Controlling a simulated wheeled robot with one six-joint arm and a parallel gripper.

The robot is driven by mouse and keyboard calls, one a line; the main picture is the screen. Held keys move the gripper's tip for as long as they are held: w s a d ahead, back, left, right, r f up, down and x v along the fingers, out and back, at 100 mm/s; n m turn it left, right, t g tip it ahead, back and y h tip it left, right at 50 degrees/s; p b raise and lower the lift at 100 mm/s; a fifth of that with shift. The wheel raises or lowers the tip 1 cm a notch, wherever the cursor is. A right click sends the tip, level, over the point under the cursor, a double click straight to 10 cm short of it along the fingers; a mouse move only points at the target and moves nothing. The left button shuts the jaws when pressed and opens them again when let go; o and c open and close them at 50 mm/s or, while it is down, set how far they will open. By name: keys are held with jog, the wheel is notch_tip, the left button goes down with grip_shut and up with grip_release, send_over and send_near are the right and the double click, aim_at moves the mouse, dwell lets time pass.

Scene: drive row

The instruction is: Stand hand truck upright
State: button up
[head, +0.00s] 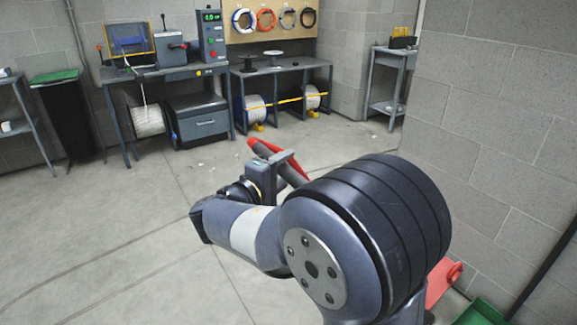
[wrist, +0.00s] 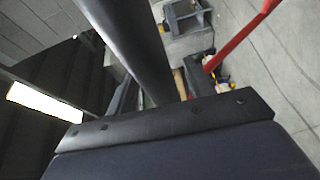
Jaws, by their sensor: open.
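The red hand truck shows only in part. In the head view, a red bar (head: 259,147) sticks out beyond my gripper, and a red piece (head: 443,284) shows low at the right beside my arm. My arm hides most of what lies between them. My gripper (head: 283,163) is open at the upper end of the red frame. In the wrist view, a dark round tube (wrist: 137,45) runs down close to the open jaws; I cannot tell whether it touches them. A red bar (wrist: 243,38) slants past on the right.
A workbench (head: 165,72) with machines and a second bench (head: 280,67) with cable spools stand at the back. A grey block wall (head: 500,120) is close on the right. A green object (head: 480,312) sits low right. The floor (head: 100,230) at left is clear.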

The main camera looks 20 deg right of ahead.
jog(key=shift+x, duration=0.9)
grip_shut()
